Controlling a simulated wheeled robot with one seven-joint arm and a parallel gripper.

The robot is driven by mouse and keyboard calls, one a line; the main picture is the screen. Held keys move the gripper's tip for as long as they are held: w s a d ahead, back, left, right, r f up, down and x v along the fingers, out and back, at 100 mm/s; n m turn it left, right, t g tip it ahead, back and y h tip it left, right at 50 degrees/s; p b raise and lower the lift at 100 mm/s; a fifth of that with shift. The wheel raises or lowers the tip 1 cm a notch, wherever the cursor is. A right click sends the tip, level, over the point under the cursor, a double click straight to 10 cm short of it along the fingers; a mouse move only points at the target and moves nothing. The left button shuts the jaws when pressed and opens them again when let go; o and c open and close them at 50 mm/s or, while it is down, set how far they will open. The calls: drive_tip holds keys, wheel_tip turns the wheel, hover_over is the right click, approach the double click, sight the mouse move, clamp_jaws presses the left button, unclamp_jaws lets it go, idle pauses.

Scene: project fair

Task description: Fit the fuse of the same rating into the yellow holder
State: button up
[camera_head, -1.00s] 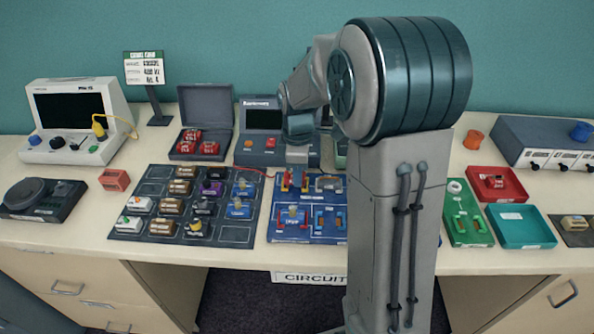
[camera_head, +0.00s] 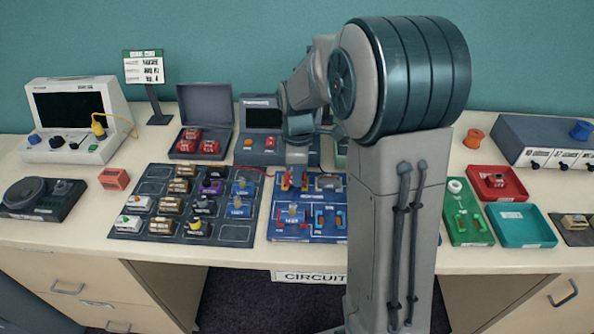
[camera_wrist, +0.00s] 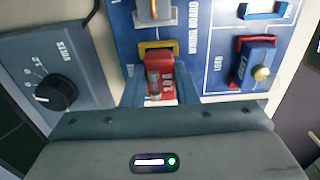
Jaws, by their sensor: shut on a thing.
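In the wrist view my gripper (camera_wrist: 160,98) is shut on a red fuse block (camera_wrist: 166,66), which has a glass tube at its left side and white lettering too blurred to read surely. A yellow holder (camera_wrist: 155,47) on the blue wiring board (camera_wrist: 205,50) shows just beyond the fuse's far end. The fuse overlaps the holder in this view; I cannot tell whether it is seated or above it. The board (camera_head: 300,236) is partly covered by my arm.
A grey box with a black volts dial (camera_wrist: 56,91) stands left of the board in the wrist view. A red-and-blue load part (camera_wrist: 252,62) sits to the right. In the head view a tray of parts (camera_head: 240,234) and an open case of red fuse blocks (camera_head: 184,156) lie left.

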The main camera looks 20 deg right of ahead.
drive_tip(key=shift+f+b, duration=0.3)
drive_tip(key=shift+f, duration=0.2)
drive_tip(key=o, duration=1.5)
drive_tip(key=shift+o, duration=0.2)
drive_tip(key=shift+r+p, duration=3.1)
drive_tip(key=shift+r, duration=0.95)
